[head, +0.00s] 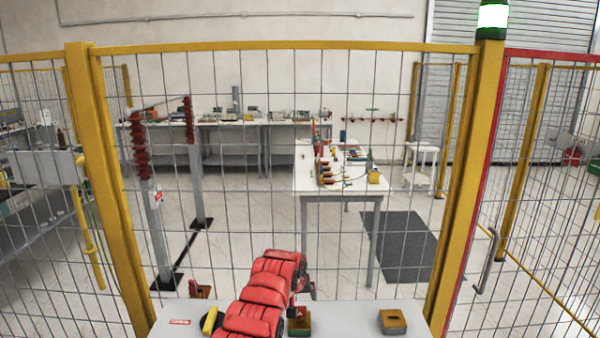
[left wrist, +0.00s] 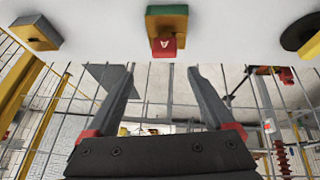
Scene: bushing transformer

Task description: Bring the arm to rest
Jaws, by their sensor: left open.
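My left arm, with red covers, reaches over the white table (head: 350,318) from the bottom of the head view. My left gripper (left wrist: 160,70) shows best in the left wrist view. Its two dark fingers are spread apart with nothing between them. In the head view the gripper is mostly hidden by the arm. A green and yellow block (left wrist: 167,22) with a red face marked A lies beyond the fingertips, apart from them. It also shows partly beside the arm in the head view (head: 299,327). My right gripper is not in view.
On the table are a tan block with a dark hole (head: 393,321) at right and a yellow-handled black piece (head: 210,320) at left. A yellow-framed mesh fence (head: 280,46) stands just behind the table. Behind it are red insulator posts (head: 140,150) and a white workbench (head: 340,190).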

